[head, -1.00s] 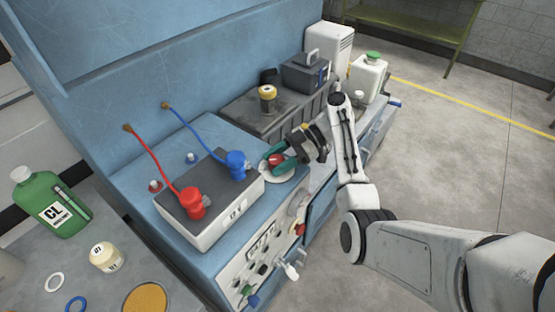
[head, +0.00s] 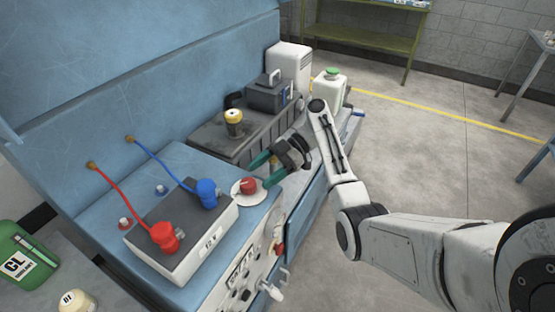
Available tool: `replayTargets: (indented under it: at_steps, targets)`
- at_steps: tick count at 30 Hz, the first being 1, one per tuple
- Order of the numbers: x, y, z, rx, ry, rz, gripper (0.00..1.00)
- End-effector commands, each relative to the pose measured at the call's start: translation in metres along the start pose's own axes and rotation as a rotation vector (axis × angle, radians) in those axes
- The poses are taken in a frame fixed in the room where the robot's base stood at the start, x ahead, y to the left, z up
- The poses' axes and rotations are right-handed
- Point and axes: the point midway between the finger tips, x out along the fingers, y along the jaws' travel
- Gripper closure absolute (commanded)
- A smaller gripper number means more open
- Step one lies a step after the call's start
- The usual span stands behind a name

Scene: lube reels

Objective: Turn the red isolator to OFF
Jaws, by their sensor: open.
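The red isolator (head: 248,184) is a round red knob on a white disc on the blue bench top, just right of the white battery-like box. Its pointer direction is too small to read. My gripper (head: 269,170) has green fingertips spread open and is empty. It is just to the upper right of the red knob, with the near fingertip close to the disc's edge. The knob shows clear of the fingers; whether the near fingertip touches the disc I cannot tell.
The box (head: 212,245) with a red plug (head: 165,237) and a blue plug (head: 207,193) on cables stands left of the knob. A yellow-topped canister (head: 233,121) is behind my gripper. Open floor lies right.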

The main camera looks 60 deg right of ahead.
Motion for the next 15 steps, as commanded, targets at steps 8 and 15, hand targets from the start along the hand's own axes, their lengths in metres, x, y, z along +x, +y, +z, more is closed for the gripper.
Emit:
replayTargets:
  at_steps: [8, 15]
  targets:
    - [-0.039, 0.001, 0.0, 0.0, -0.001, 0.002, 0.25]
    - [-0.051, 0.0, 0.0, 0.0, 0.0, -0.001, 0.25]
